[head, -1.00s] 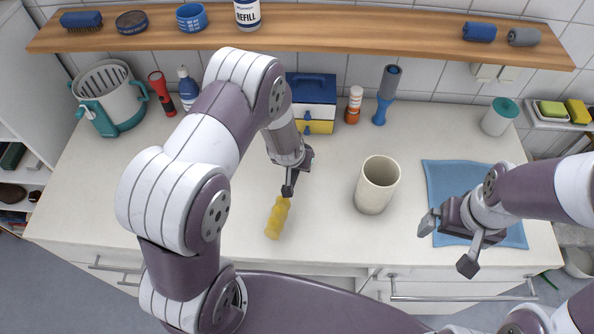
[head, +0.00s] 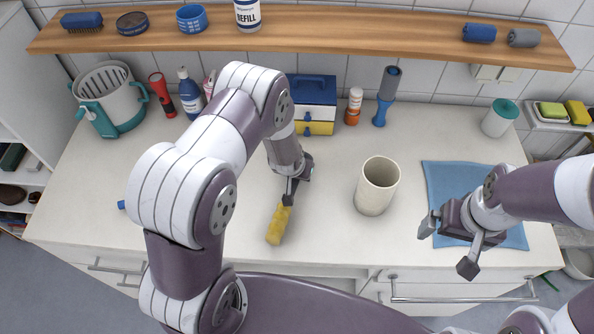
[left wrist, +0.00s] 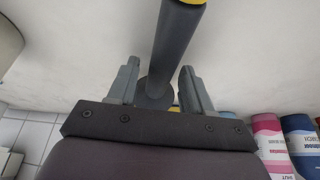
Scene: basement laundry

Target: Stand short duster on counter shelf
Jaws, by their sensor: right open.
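My left gripper (head: 290,190) is over the middle of the counter (head: 330,235), pointing down. It is shut on the short duster, whose yellow head (head: 278,226) shows below it in the head view. In the left wrist view the duster's grey handle (left wrist: 172,50) runs between the two fingers, with yellow at its far end. I cannot tell whether the head touches the counter. The wooden shelf (head: 350,30) runs along the tiled wall above the counter. My right gripper (head: 450,245) is open and empty over the blue cloth (head: 450,180).
A cream cylindrical container (head: 377,186) stands right of the duster. Along the wall stand a blue-and-yellow box (head: 313,100), an orange-and-white bottle (head: 353,107) and a blue grey-topped item (head: 386,95). The shelf's middle right is clear, between the refill tub (head: 247,14) and blue roll (head: 480,32).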

